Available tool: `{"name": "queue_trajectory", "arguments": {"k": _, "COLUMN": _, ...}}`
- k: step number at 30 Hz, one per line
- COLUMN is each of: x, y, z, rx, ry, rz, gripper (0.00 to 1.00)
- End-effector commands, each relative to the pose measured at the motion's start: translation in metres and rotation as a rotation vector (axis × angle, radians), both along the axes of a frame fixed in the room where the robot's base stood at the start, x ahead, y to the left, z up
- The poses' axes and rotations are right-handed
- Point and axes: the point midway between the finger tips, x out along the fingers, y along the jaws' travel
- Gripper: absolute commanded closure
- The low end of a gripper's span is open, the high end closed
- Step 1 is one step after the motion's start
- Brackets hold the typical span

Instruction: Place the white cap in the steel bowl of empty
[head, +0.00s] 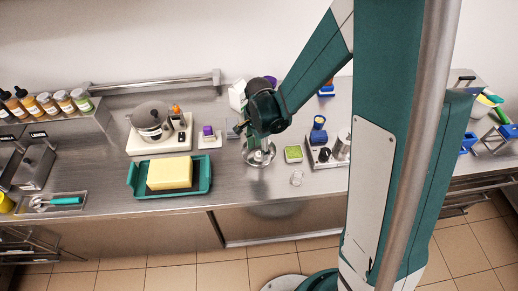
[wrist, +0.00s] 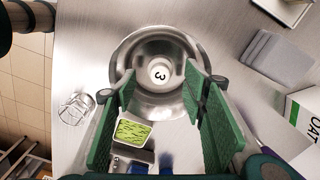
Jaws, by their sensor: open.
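The steel bowl (wrist: 126,62) stands on the counter under my gripper (wrist: 160,92). In the wrist view a round white cap marked "3" (wrist: 160,73) shows inside the bowl, near its middle. My gripper's green fingers are apart, one on each side of the view, with nothing between them. Whether the fingertips touch the bowl or its rim cannot be told. In the head view my gripper is right above the bowl (head: 260,160) and hides part of it; the cap cannot be made out there.
A small clear glass (head: 296,178) stands right of the bowl, and a green-topped square container (head: 293,154) is close by. A steel tray with a blue-topped item (head: 318,133) is farther right. A teal tray (head: 133,186) with a yellow block lies left. Bare counter (head: 232,190) lies in front.

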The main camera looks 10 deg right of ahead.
Motion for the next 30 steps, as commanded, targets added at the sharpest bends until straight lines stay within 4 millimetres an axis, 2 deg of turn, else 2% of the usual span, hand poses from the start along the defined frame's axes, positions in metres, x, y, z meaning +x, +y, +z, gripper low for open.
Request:
{"name": "queue_trajectory", "arguments": {"k": 14, "x": 0.000, "y": 0.000, "z": 0.003, "rx": 0.000, "ry": 0.000, "rz": 0.000, "gripper": 0.57}}
{"name": "queue_trajectory", "arguments": {"k": 30, "x": 0.000, "y": 0.000, "z": 0.056, "rx": 0.000, "ry": 0.000, "rz": 0.000, "gripper": 0.57}}
